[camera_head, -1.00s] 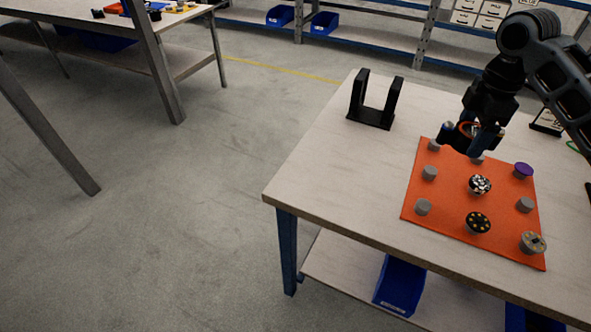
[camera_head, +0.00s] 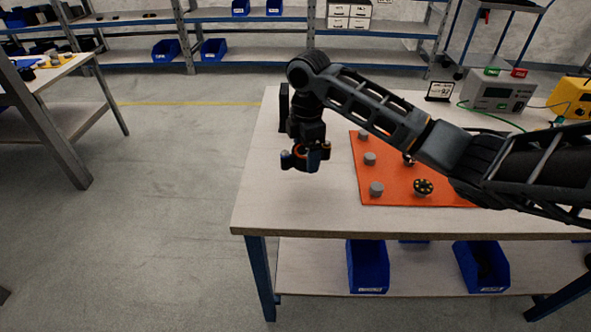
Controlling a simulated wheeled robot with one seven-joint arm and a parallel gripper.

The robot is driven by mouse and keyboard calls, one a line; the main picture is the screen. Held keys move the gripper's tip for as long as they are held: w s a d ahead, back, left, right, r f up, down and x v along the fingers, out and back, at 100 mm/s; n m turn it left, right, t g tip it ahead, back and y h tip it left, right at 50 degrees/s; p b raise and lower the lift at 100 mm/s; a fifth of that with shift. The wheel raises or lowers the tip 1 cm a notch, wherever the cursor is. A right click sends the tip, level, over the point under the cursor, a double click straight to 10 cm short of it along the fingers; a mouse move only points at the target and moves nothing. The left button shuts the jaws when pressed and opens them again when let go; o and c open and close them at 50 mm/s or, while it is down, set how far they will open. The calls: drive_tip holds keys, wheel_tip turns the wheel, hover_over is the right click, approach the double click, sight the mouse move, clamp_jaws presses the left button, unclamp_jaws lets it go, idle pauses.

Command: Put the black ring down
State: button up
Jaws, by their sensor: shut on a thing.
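My gripper (camera_head: 305,156) hangs pointing down over the left part of the table, left of the orange mat. Its fingers are closed on a small dark thing, the black ring (camera_head: 305,164), which is mostly hidden between them. It appears held above the bare tabletop, though the exact height is hard to tell. The orange mat (camera_head: 388,198) carries grey pegs (camera_head: 370,158) and a black disc with gold dots (camera_head: 423,186). My arm covers the mat's right side.
A black two-post stand (camera_head: 284,104) shows partly behind my gripper. The tabletop (camera_head: 290,205) in front and left is clear. A small sign (camera_head: 439,91), a grey instrument (camera_head: 497,93) and a yellow device (camera_head: 571,97) stand at the back right. Blue bins (camera_head: 367,268) sit on the lower shelf.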

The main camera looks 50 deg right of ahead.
sight(297, 182)
drive_tip(key=shift+w+a+f, duration=0.25)
drive_tip(key=shift+a+f, duration=0.15)
drive_tip(key=shift+a, duration=0.15)
drive_tip(key=shift+w+a+f, duration=0.25)
drive_tip(key=shift+a+f, duration=0.1)
drive_tip(key=shift+a, duration=0.2)
drive_tip(key=shift+f, duration=2)
drive_tip(key=shift+f, duration=0.2)
drive_tip(key=o, duration=0.9)
drive_tip(key=shift+r, duration=0.15)
wheel_tip(297, 182, up, 12)
drive_tip(key=shift+r, duration=0.1)
drive_tip(key=shift+a, duration=0.1)
